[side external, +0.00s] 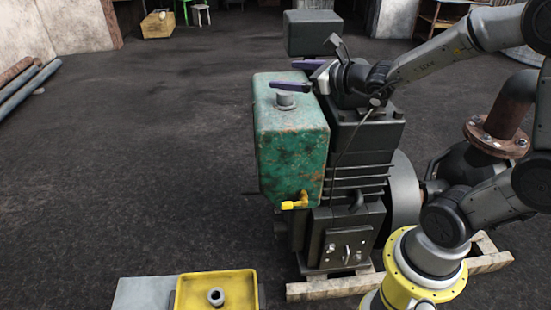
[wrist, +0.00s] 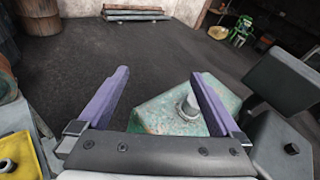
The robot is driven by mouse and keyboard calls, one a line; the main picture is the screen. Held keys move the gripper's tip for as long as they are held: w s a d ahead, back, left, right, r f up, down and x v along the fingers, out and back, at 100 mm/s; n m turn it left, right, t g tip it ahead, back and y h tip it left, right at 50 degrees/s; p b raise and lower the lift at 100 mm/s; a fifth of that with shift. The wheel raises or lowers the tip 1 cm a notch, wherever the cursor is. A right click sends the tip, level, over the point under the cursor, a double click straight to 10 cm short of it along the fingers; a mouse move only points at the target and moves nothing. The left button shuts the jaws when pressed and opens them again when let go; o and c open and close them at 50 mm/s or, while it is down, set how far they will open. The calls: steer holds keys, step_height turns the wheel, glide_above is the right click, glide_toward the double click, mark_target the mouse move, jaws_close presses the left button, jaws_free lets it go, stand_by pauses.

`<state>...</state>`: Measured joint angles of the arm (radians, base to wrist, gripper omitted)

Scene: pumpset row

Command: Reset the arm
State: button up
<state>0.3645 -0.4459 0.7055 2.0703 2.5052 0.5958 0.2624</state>
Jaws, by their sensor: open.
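My gripper (side external: 300,77) has purple fingers and is held level above the green tank of the pump set, near the tank's top. In the wrist view my gripper (wrist: 160,100) has its two fingers spread wide with nothing held between them. The green, rust-stained tank (side external: 290,150) has a grey cap (side external: 285,100) on its top and a yellow tap (side external: 294,202) low on its front. In the wrist view the cap (wrist: 188,105) shows between the fingers, beyond and below them, close to the right finger. The right finger hides part of the tank (wrist: 155,115).
The dark engine block (side external: 360,150) stands right beside the tank, with a grey box (side external: 312,32) rising behind. A rusty flanged pipe (side external: 510,105) is at the right. A yellow tray (side external: 245,285) holding a ring-shaped part (side external: 216,297) sits at the front.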

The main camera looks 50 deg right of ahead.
steer(key=s+a+r+n+g+y, duration=0.1)
steer(key=s+a+r+n+y, duration=0.15)
steer(key=a+n, duration=0.3)
steer(key=s+a+r+n+y, duration=0.2)
steer(key=a+r+n+y, duration=0.25)
steer(key=a, duration=0.25)
steer(key=s+a+f+n+g+y, duration=0.15)
steer(key=s+a+n+g, duration=0.25)
steer(key=s+a+n, duration=0.5)
steer(key=s+d+f+n+g+h, duration=0.4)
steer(key=s+d+f+n+h, duration=0.4)
steer(key=s+d+n, duration=0.4)
steer(key=d+f+n, duration=0.1)
steer(key=n, duration=0.1)
steer(key=shift+s+d+n+g, duration=0.15)
steer(key=shift+s+n+g, duration=0.15)
steer(key=shift+n, duration=0.1)
steer(key=shift+r, duration=0.1)
